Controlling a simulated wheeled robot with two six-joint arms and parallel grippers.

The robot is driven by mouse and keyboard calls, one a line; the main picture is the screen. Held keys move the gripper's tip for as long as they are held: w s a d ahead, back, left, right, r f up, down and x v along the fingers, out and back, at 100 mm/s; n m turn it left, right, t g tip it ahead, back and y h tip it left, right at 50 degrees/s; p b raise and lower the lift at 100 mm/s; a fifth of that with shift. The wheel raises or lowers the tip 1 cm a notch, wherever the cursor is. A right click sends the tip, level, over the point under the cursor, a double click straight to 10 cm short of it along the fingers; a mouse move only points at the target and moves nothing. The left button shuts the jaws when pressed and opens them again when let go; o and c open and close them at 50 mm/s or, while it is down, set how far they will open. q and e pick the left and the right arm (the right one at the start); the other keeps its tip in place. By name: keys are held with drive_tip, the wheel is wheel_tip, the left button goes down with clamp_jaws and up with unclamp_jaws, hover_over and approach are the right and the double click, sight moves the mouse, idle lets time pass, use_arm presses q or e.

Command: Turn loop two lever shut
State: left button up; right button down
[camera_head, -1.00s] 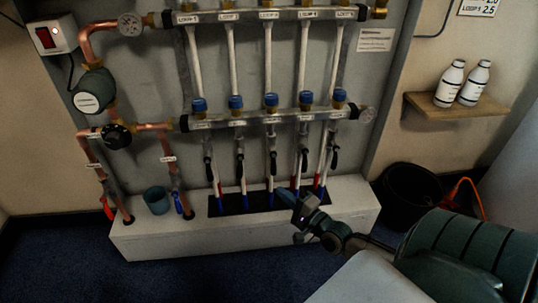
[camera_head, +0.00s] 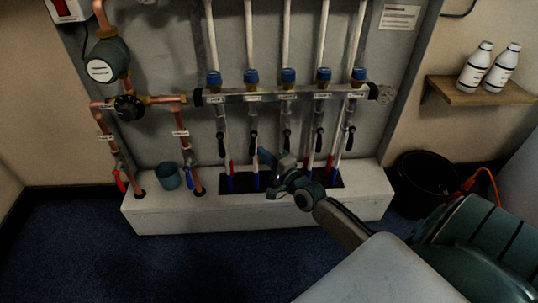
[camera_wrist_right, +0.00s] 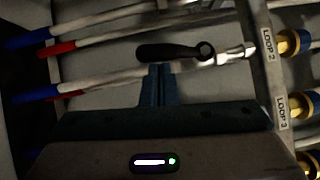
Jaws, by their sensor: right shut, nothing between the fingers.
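The loop two lever (camera_head: 254,142) is a black handle hanging below the lower manifold bar. In the right wrist view the lever (camera_wrist_right: 170,51) lies roughly along its white pipe, its pivot on the side toward the LOOP 2 label (camera_wrist_right: 268,44). My right gripper (camera_head: 265,154) is shut and empty, just below and right of that lever in the head view. In the wrist view its fingertips (camera_wrist_right: 158,68) are at the lower edge of the handle; I cannot tell whether they touch it. My left gripper is not in view.
The loop three lever (camera_head: 287,138) and other loop levers hang close beside it. The lower manifold bar (camera_head: 303,95) runs above them. A white plinth (camera_head: 290,212) stands below, with a teal cup (camera_head: 167,176) on it. A black bucket (camera_head: 424,182) stands at right.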

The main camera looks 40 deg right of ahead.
drive_tip(key=shift+f, duration=0.1)
idle(0.3)
drive_tip(key=shift+a+b, duration=0.1)
drive_tip(key=shift+b, duration=0.4)
drive_tip(key=shift+w, duration=0.1)
